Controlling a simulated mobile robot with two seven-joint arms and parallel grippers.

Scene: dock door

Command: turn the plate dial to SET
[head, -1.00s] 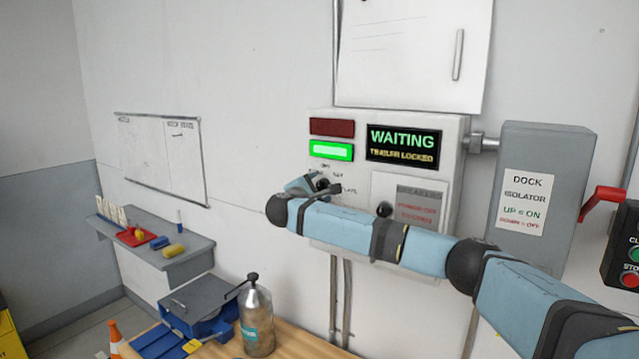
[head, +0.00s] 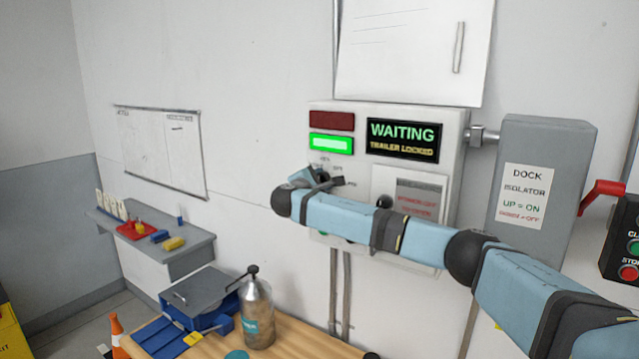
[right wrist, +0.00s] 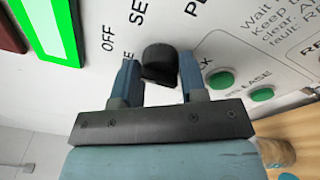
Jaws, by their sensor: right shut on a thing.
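The plate dial is a black knob (right wrist: 160,62) on a white panel, with the printed words OFF and SET and a partly cut-off "PL" around it in the right wrist view. My right gripper (right wrist: 160,76) has its two blue fingers on either side of the knob and is shut on it. The knob's pointer mark cannot be made out. In the head view my right gripper (head: 322,180) is at the left part of the control box (head: 455,135), and it hides most of the dial. My left gripper is not in view.
The box display (head: 403,140) reads WAITING, TRAILER LOCKED; a green lamp (head: 331,145) is lit below a dark red one (head: 331,121). Green buttons (right wrist: 220,80) sit close to my right finger. A grey isolator box (head: 540,160) stands right; a bottle (head: 257,315) stands on the bench below.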

